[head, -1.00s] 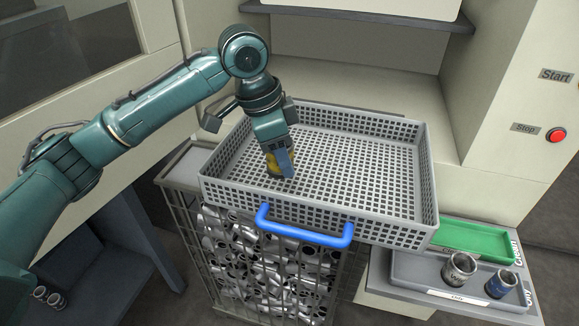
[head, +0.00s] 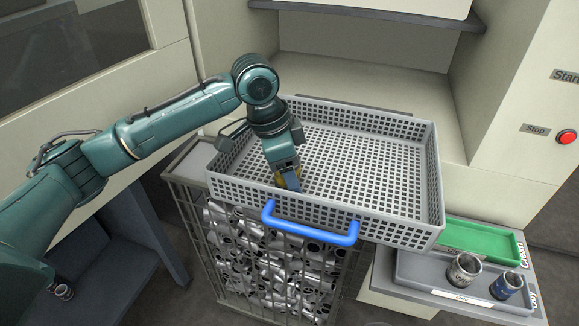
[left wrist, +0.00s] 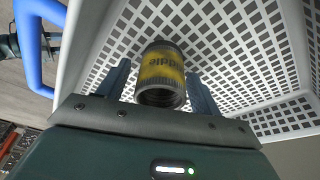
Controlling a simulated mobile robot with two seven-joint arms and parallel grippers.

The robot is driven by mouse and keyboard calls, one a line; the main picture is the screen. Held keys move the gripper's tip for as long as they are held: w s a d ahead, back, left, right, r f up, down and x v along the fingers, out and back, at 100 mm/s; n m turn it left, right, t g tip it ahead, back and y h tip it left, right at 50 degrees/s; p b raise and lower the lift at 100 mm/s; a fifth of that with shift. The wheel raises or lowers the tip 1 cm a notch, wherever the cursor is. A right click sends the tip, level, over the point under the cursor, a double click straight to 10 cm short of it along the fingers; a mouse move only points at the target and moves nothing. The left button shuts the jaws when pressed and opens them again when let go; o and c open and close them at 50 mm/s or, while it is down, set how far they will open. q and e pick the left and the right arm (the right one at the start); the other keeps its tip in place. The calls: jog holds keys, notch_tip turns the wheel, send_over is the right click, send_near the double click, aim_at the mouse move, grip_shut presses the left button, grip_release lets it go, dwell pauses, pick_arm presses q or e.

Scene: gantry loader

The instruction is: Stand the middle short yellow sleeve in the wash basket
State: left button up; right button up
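The yellow-banded short sleeve (left wrist: 161,75), dark metal at both ends, is between the fingers of my left gripper (left wrist: 160,84) in the left wrist view. Its band carries upside-down lettering that seems to read "Middle". A narrow gap shows between the sleeve and the fingers, so the gripper looks open around it. In the head view my left gripper (head: 287,181) reaches down inside the grey wash basket (head: 391,229), at its front left, and hides most of the sleeve. The sleeve appears upright at the basket floor; the contact is hidden. My right gripper is not in view.
The basket has a blue handle (head: 310,234) at its front and is otherwise empty. It sits above a wire bin of metal sleeves (head: 270,265). At right are a green tray (head: 480,240) and a grey tray (head: 420,268) with a plain sleeve (head: 463,270) and a blue-banded one (head: 507,285).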

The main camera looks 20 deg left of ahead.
pick_arm(q)
jog(key=shift+r, duration=0.4)
jog(key=v, duration=1)
jog(key=shift+a+r, duration=0.2)
jog(key=shift+s+a+r, duration=0.1)
jog(key=shift+a+r, duration=0.05)
jog(key=shift+r, duration=0.35)
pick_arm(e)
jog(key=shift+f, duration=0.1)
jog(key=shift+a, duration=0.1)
